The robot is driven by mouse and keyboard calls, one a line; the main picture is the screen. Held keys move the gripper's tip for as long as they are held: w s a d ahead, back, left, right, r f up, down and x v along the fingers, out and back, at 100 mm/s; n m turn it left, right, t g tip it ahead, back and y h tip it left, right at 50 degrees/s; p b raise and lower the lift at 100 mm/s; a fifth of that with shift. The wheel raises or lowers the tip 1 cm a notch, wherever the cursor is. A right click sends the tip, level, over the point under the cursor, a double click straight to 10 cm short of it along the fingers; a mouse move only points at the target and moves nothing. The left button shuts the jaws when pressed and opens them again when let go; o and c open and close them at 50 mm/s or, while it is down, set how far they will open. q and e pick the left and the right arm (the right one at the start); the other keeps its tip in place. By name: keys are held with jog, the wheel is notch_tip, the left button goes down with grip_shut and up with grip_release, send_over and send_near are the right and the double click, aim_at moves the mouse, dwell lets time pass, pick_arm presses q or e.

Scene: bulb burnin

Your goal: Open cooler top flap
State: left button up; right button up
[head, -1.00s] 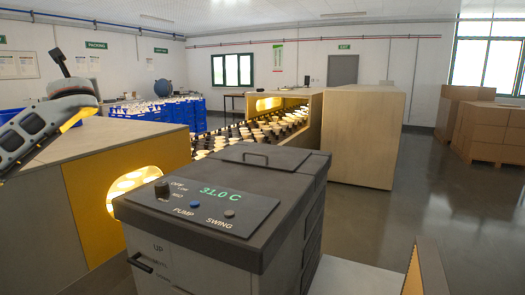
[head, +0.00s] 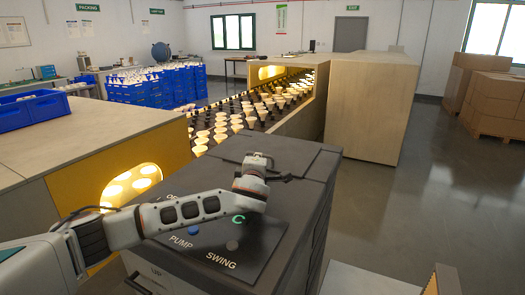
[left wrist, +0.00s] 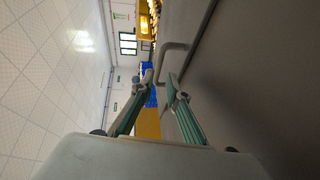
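The cooler (head: 300,215) is a dark grey box in front of me with a flat top and a control panel (head: 215,255) marked PUMP and SWING. Its top flap (head: 310,160) lies flat and closed. My left gripper (head: 272,172) is over the flap at its handle, which it largely hides in the head view. In the left wrist view the bent grey handle (left wrist: 180,46) stands just beyond and partly between the fingertips of my left gripper (left wrist: 162,80). The fingers are apart; contact cannot be told. My left forearm covers the panel's display. My right gripper is not in view.
A conveyor (head: 245,115) with bulbs runs behind the cooler between a wooden-topped cabinet (head: 100,140) and a pale box housing (head: 372,100). A blue crate (head: 30,112) sits on the left cabinet. Cardboard boxes (head: 490,110) stand right; the floor between is clear.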

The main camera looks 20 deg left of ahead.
pick_arm(q)
jog(key=shift+x, duration=3.55)
jog(key=shift+r, duration=0.15)
jog(key=shift+c, duration=0.5)
grip_shut()
